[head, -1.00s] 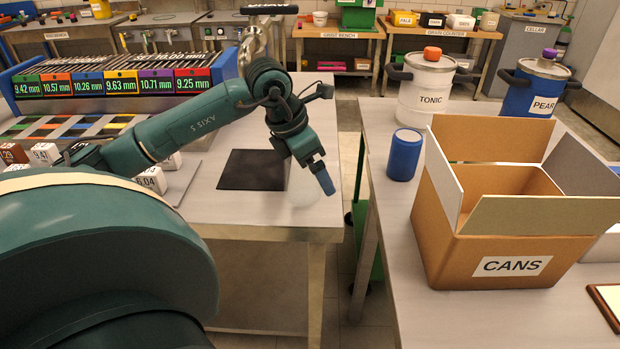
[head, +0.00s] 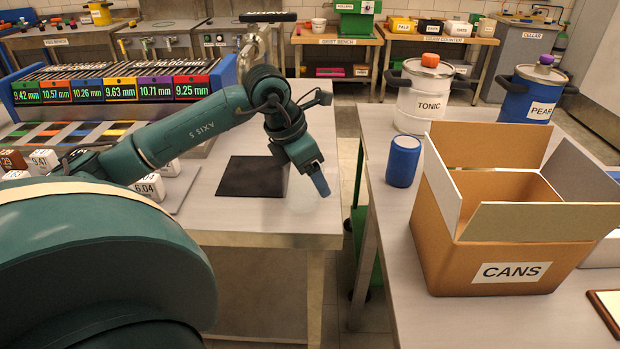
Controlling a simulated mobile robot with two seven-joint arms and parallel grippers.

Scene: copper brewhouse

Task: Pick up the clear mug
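The clear mug (head: 301,201) is only a faint, see-through pale shape near the right front corner of the left steel table (head: 240,226). Its outline and handle are hard to make out. My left gripper (head: 320,184) reaches in from the left and points down, its blue fingertips at the mug's right side. The fingers are seen nearly edge-on, so I cannot tell their gap or whether they touch the mug. My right gripper is not in view.
A black mat (head: 253,176) lies left of the mug. A gap separates this table from the right one, which holds a blue can (head: 403,160), an open CANS box (head: 490,262) and TONIC (head: 424,100) and PEAR (head: 535,95) kegs. Numbered blocks (head: 148,188) stand left.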

